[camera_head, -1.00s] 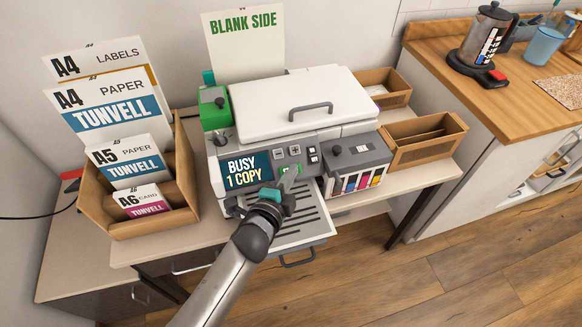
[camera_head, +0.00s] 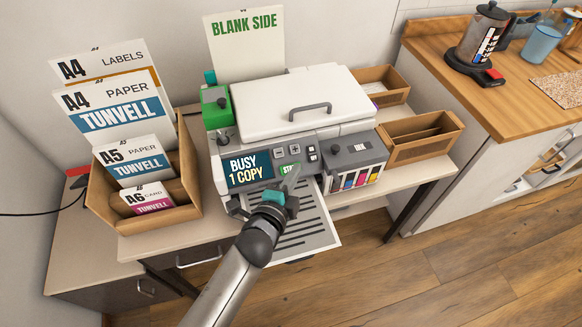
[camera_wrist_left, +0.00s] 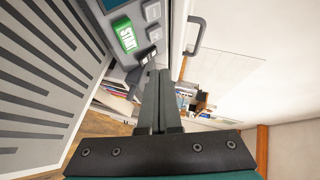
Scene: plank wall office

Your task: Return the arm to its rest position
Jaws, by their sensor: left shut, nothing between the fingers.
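My left arm reaches in from the bottom of the head view. Its gripper (camera_head: 292,178) is shut and empty, with its tips close to the green START button (camera_head: 290,169) on the copier (camera_head: 300,105). I cannot tell whether they touch it. In the left wrist view the closed fingers (camera_wrist_left: 155,95) point at the copier front, beside the START button (camera_wrist_left: 127,38). The copier's screen (camera_head: 246,169) reads "BUSY 1 COPY". My right gripper is not in view.
A box of paper packs (camera_head: 185,200) stands left of the copier. Two wooden trays (camera_head: 428,150) (camera_head: 395,88) stand to its right. A wooden counter (camera_head: 525,105) with a coffee press (camera_head: 480,40) is farther right. The floor (camera_head: 480,265) at the lower right is clear.

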